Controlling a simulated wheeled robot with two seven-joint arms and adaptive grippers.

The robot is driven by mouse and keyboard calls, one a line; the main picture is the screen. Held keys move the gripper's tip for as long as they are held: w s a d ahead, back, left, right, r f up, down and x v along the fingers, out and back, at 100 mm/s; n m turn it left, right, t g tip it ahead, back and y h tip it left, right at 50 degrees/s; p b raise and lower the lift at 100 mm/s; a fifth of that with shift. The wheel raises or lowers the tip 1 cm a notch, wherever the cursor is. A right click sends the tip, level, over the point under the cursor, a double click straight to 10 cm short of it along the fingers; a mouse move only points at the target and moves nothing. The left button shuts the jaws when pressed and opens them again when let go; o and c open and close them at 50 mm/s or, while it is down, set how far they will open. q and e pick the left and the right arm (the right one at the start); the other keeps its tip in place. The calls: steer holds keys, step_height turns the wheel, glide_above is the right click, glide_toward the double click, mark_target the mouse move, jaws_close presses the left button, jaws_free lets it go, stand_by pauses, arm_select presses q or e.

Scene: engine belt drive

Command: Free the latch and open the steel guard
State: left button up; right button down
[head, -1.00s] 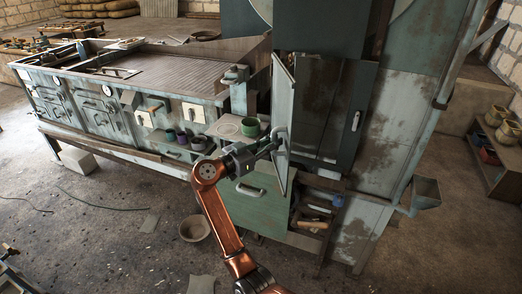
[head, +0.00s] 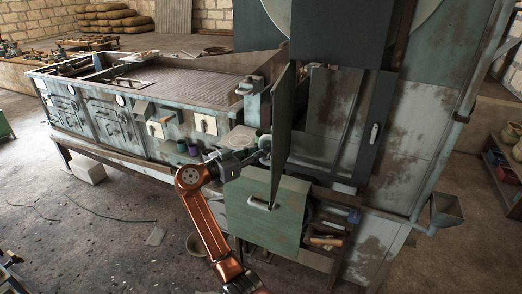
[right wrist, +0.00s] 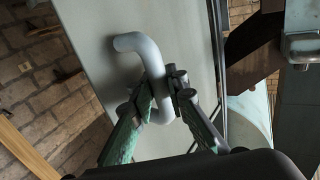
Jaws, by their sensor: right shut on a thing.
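The steel guard (head: 283,130) stands open from the tall cabinet in the head view, seen nearly edge on with its dark inner side towards me. In the right wrist view the guard's pale grey face (right wrist: 185,30) carries a bent, light handle (right wrist: 143,46). My right gripper (right wrist: 166,90) is shut around the lower part of that handle. In the head view my right gripper (head: 258,156) is at the guard's left side, partly hidden by the guard. I cannot make out the latch for certain. My left gripper is not in view.
The dark cabinet opening (head: 330,115) is exposed right of the guard. A second panel with a white handle (head: 374,134) is at right.

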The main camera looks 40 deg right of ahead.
steer(key=c, duration=1.9)
jaws_free()
steer(key=shift+w+a, duration=0.1)
steer(key=w+a, duration=0.1)
steer(key=a, duration=1.1)
steer(key=shift+w, duration=0.1)
